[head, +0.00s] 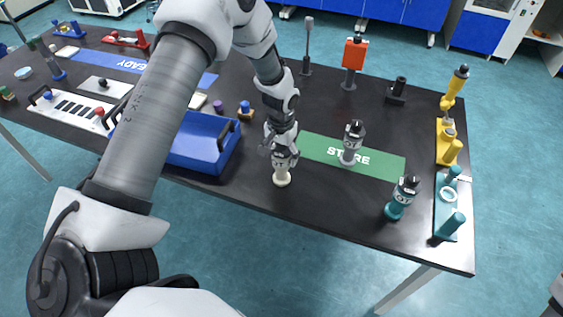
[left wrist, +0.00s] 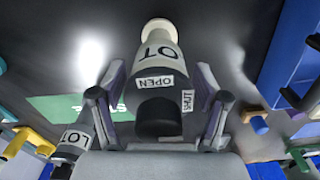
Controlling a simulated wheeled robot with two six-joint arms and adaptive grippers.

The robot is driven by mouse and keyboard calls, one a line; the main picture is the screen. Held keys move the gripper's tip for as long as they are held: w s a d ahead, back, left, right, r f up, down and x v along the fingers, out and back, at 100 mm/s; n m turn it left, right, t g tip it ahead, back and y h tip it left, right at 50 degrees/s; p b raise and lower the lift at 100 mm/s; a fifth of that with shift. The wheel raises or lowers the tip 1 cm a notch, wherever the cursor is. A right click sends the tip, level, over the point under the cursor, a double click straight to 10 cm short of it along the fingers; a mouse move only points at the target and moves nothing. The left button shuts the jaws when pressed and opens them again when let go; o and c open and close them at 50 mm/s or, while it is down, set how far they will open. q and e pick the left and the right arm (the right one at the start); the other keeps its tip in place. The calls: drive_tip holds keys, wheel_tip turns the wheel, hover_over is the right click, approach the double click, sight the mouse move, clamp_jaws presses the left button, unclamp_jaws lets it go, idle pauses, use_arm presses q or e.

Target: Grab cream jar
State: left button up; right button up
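The cream jar (head: 282,178) stands upright near the front edge of the black table, with a cream end, a white band with lettering and a black cap. In the left wrist view the cream jar (left wrist: 157,60) lies between my left gripper's fingers, black cap nearest me. My left gripper (head: 281,147) comes down over it from above; in the wrist view its fingers (left wrist: 160,100) are spread on both sides, with slim gaps beside the jar. The gripper hides part of the jar's upper body in the head view.
A similar grey jar (head: 351,142) stands on the green STORE mat (head: 385,163). A teal jar (head: 402,198) stands farther right, near teal (head: 447,212) and yellow (head: 446,140) fixtures. A blue tray (head: 200,157) sits left of the gripper. Bare table lies between the cream and teal jars.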

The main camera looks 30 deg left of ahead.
use_arm(q)
drive_tip(key=c, duration=0.7)
drive_tip(key=shift+r, duration=0.15)
